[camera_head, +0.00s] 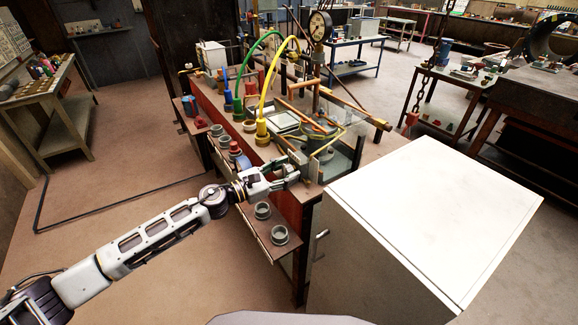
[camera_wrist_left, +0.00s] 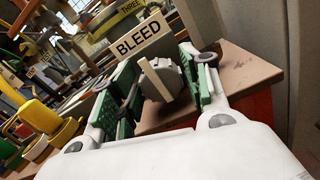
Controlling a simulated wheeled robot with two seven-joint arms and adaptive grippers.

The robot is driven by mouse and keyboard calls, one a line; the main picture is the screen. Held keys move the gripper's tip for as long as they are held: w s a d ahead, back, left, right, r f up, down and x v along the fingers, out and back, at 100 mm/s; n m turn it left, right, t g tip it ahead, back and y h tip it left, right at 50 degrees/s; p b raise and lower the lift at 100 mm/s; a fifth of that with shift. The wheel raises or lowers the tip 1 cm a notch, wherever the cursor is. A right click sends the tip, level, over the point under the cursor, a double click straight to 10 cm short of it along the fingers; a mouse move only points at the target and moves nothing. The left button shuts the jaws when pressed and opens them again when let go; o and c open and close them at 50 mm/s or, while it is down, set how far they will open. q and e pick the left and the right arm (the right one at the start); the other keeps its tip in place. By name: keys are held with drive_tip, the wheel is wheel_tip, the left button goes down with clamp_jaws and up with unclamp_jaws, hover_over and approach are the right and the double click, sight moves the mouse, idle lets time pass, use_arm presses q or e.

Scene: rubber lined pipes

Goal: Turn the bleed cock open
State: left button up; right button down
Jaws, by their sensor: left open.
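The bleed cock (camera_wrist_left: 168,78) is a grey body with a flat, pale lever (camera_wrist_left: 155,81) on its front, near the bench edge in the left wrist view. A tan plate lettered BLEED (camera_wrist_left: 144,36) stands just behind it. My left gripper (camera_wrist_left: 163,70) is open, with its green-padded fingers on either side of the cock; I cannot tell whether they touch it. In the head view my left gripper (camera_head: 292,174) reaches the near right end of the bench and mostly hides the cock. My right gripper is not in view.
A large white cabinet (camera_head: 425,215) stands close to the right of the bench. A pressure gauge (camera_head: 320,27) and yellow, green and blue hoses rise behind the gripper. Grey cups (camera_head: 279,234) sit on the bench's side shelf (camera_head: 262,228). The floor at left is mostly clear.

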use_arm(q)
drive_tip(key=c, duration=0.7)
drive_tip(key=shift+c, duration=0.2)
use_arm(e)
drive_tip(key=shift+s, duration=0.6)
